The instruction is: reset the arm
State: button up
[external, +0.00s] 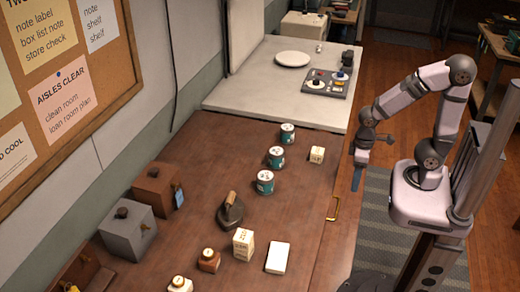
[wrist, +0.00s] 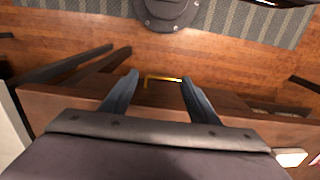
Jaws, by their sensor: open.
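My gripper (external: 357,178) hangs from the end of my arm, pointing down, beyond the right edge of the brown table (external: 190,225) in the external view. In the wrist view my gripper (wrist: 155,84) shows its two dark fingers spread wide apart with nothing between them.

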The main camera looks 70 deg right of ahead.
notch_tip(320, 180, up, 3)
jog(key=p, duration=0.2)
jog(key=shift+f+p, duration=0.15)
jog(key=shift+p, duration=0.2)
dwell(0.9)
